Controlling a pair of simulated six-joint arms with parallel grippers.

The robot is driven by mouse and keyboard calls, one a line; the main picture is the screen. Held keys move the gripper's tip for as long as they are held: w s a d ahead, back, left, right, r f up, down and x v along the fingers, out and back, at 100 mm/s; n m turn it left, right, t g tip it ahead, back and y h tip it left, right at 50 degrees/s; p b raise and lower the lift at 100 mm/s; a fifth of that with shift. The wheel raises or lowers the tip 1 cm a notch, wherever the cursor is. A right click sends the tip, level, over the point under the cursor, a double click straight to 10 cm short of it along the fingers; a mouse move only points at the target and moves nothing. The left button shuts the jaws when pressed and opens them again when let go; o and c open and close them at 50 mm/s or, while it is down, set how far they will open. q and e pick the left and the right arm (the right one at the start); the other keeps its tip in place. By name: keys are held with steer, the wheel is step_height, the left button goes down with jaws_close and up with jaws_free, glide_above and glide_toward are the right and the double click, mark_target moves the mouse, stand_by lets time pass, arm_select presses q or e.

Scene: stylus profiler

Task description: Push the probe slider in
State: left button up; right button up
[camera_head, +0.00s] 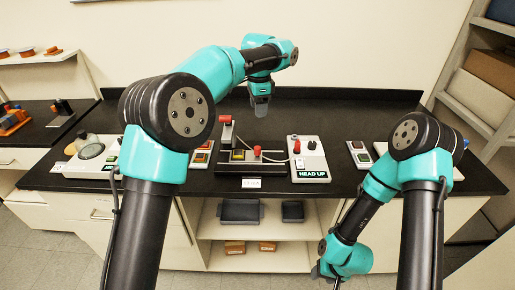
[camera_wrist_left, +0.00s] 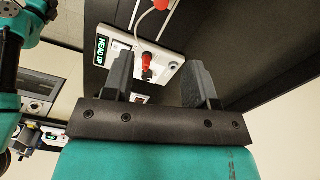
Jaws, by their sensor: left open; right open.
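The profiler's black base (camera_head: 236,168) stands on the dark bench, with a red-topped post (camera_head: 225,125) at its left and a smaller red knob (camera_head: 257,151) at its front right. I cannot tell which part is the probe slider. A white control box (camera_head: 309,158) beside it reads HEAD UP and has a red knob; in the left wrist view, its HEAD UP display (camera_wrist_left: 102,47) also shows. My left gripper (camera_head: 261,106) hangs above and behind the profiler, open and empty; its spread fingers show in the left wrist view (camera_wrist_left: 160,82). My right gripper (camera_head: 323,272) is low, in front of the bench, apart from the profiler.
A round-dialled instrument (camera_head: 90,152) stands at the left of the bench, partly behind my left arm. A small switch panel (camera_head: 359,154) lies right of the control box. Shelves below hold dark trays (camera_head: 240,211). The bench's back strip is mostly clear.

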mark_target(258, 147)
arm_select(q)
steer(key=shift+f, duration=0.1)
step_height(258, 147, down, 17)
steer(key=shift+f, duration=0.15)
stand_by(0.8)
jaws_close()
stand_by(0.4)
